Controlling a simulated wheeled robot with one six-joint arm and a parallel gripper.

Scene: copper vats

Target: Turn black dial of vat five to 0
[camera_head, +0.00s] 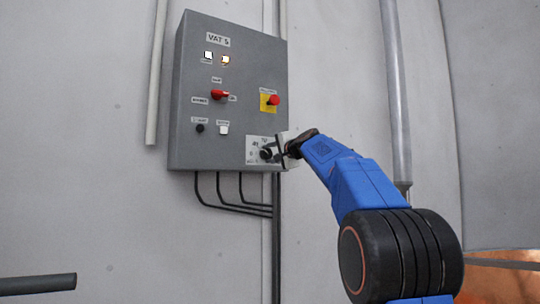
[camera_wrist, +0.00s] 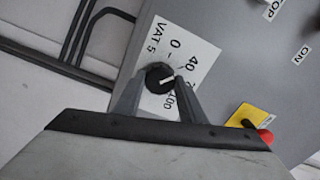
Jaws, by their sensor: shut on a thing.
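The grey control box labelled VAT 5 (camera_head: 233,105) is mounted on the wall. Its black dial (camera_head: 266,154) sits at the lower right corner on a white scale plate (camera_head: 252,143). In the wrist view, the dial (camera_wrist: 159,77) has a white pointer line aimed to the right, towards the side of the plate with the higher numbers; the exact value is hard to read. The 0 mark (camera_wrist: 175,43) lies above the dial in that view. My gripper (camera_wrist: 161,84) is shut on the dial, one finger on each side. In the head view, my gripper (camera_head: 279,150) reaches it from the right.
A red selector switch (camera_head: 218,95), a red emergency button on yellow (camera_head: 273,100), a black button (camera_head: 200,128) and a white button (camera_head: 223,129) share the box front. Black cables (camera_head: 230,208) run below the box. A vertical pipe (camera_head: 396,90) stands to the right.

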